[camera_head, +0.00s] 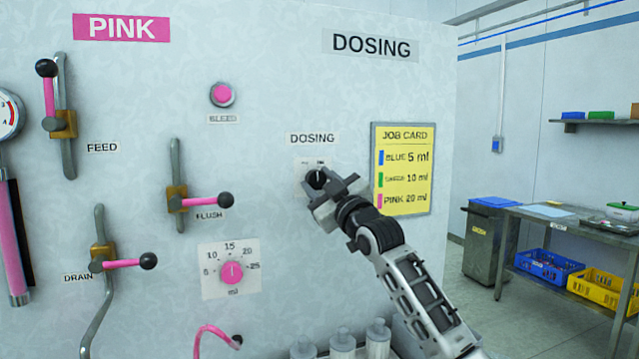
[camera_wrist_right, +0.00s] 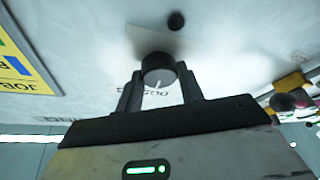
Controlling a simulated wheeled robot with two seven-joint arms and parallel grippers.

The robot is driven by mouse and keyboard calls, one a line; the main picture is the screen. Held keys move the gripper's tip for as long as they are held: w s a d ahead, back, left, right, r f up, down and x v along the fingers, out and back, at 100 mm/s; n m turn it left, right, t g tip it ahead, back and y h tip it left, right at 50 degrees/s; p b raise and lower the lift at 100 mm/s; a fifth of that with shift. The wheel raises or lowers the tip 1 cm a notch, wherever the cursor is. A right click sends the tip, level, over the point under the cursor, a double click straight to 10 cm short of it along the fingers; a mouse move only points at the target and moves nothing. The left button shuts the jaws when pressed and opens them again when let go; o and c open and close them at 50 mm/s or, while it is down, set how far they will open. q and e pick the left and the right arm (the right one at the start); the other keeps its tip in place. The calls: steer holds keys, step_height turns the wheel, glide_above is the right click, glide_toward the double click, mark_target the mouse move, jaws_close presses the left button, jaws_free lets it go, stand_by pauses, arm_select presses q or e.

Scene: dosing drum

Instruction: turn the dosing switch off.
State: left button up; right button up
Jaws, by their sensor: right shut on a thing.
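The dosing switch (camera_head: 316,178) is a round black knob on the pale panel, below the small DOSING label (camera_head: 312,139). A light mark on it points roughly up; the small print on the plate above is too blurred to read. My right gripper (camera_head: 324,186) reaches it from the lower right and covers part of it. In the right wrist view the knob (camera_wrist_right: 158,68) sits between the two dark fingers of the right gripper (camera_wrist_right: 160,90), which are shut on it. A white line shows on the knob's face there. My left gripper is not in view.
The yellow job card (camera_head: 403,150) hangs right of the switch, close to my right arm. The flush lever (camera_head: 208,201), pink ml dial (camera_head: 231,272) and bleed button (camera_head: 222,94) are on the panel to the left. White bottles (camera_head: 342,344) stand below.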

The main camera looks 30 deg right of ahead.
steer(key=shift+d+n, duration=0.1)
steer(key=shift+n, duration=0.6)
steer(key=shift+n+g+y+p, duration=0.35)
steer(key=shift+n+y, duration=0.25)
steer(key=shift+n, duration=0.4)
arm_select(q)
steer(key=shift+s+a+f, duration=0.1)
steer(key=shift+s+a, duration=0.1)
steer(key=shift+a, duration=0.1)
arm_select(e)
steer(key=shift+n+g+y, duration=0.35)
steer(key=shift+n+y, duration=0.15)
steer(key=shift+n, duration=1.2)
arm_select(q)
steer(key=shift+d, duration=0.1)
arm_select(e)
steer(key=o, duration=1)
steer(key=shift+s, duration=0.1)
